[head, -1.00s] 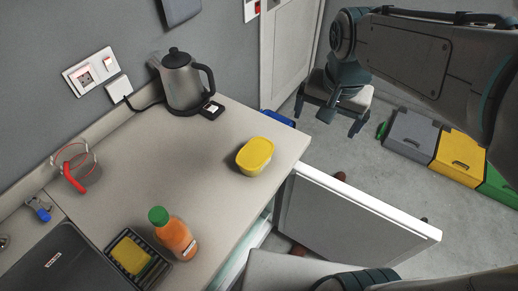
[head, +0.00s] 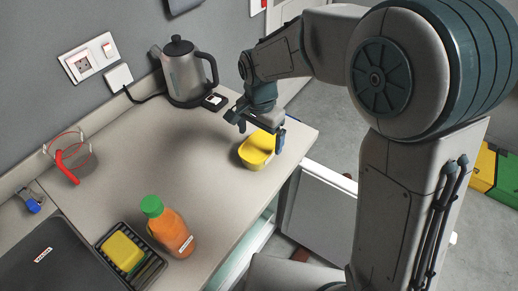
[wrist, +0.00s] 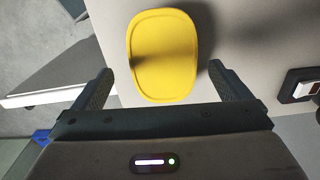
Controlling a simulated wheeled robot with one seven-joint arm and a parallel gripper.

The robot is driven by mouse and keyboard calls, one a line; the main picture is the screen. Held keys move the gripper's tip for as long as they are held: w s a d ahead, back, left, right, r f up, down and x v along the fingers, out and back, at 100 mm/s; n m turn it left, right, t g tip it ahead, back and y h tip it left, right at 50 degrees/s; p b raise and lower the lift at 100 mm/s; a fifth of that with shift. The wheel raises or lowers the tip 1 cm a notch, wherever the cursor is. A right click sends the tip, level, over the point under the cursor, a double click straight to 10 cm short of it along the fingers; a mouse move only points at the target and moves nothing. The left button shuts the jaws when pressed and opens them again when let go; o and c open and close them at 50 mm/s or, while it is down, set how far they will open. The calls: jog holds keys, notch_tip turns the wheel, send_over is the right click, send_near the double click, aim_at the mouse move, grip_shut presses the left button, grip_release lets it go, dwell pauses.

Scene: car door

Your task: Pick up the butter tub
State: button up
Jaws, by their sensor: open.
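The yellow butter tub (head: 255,151) with its lid stands on the counter near its right edge. In the wrist view the tub (wrist: 163,55) lies between and just ahead of the two fingers. My gripper (head: 259,136) is open above the tub, with one finger on each side of it in the head view. Its fingers (wrist: 168,88) are spread wider than the tub in the wrist view, with nothing held. Part of the tub's top is hidden behind the gripper in the head view.
A kettle (head: 185,72) stands behind the gripper near the wall. An orange bottle (head: 171,232) and a tray with a yellow sponge (head: 123,250) are at the front. An open cabinet door (head: 318,212) juts out below the counter. The counter's middle is clear.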

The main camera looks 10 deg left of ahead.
aim_at(259, 145)
jog(key=shift+w+a+f+p, duration=0.1)
jog(key=shift+f+p, duration=0.2)
jog(key=shift+f, duration=1.35)
jog(key=shift+w+a+f+p, duration=0.1)
jog(key=shift+f+p, duration=0.2)
jog(key=shift+f, duration=1.35)
jog(key=c, duration=1.1)
